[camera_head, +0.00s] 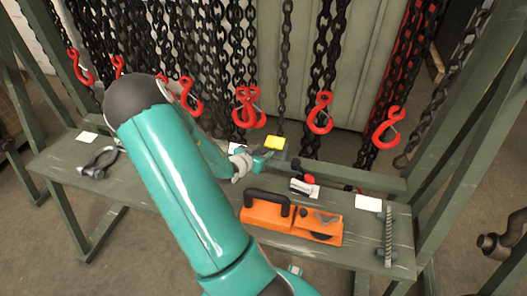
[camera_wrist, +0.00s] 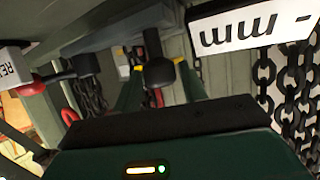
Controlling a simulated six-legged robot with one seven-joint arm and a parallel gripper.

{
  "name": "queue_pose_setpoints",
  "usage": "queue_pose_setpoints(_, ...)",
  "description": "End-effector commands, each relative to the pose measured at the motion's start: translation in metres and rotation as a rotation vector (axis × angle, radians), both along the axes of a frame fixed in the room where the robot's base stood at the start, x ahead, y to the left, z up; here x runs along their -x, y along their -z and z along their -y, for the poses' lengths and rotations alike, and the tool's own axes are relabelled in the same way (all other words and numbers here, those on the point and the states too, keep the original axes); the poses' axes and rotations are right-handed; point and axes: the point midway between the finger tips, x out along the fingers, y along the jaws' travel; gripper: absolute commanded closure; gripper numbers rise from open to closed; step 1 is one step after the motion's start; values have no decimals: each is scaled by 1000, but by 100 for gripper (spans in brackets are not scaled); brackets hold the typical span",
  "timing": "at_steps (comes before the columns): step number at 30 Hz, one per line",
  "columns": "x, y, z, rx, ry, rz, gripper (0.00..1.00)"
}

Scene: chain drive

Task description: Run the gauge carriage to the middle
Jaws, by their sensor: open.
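My gripper (camera_head: 272,160) is above the back of the bench in the head view, beside a yellow block (camera_head: 274,142). It is open, and I see nothing held in it. In the wrist view, a white plate marked "mm" (camera_wrist: 250,28) is close at the upper right. Two dark knob-like parts, one at the left (camera_wrist: 85,65) and one near the middle (camera_wrist: 158,70), also show there. I cannot tell which part is the gauge carriage; my arm hides some of the bench.
The green bench (camera_head: 65,165) bears an orange tool with a black handle (camera_head: 290,217), a shackle (camera_head: 99,162), a threaded rod (camera_head: 388,236) and white cards. Chains with red hooks (camera_head: 320,112) hang behind it. Green frame posts stand at both sides.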

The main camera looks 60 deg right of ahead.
Motion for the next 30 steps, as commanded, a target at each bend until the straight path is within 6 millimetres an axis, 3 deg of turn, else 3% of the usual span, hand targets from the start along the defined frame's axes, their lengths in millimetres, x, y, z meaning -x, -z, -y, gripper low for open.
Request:
queue_pose_setpoints(12,1,5,11,-1,-1,1,58)
queue_pose_setpoints(18,1,4,10,-1,-1,1,97)
queue_pose_setpoints(19,1,4,11,-1,-1,1,100)
queue_pose_setpoints(25,-2,4,10,0,-2,1,100)
queue_pose_setpoints(30,-22,4,7,1,-6,1,100)
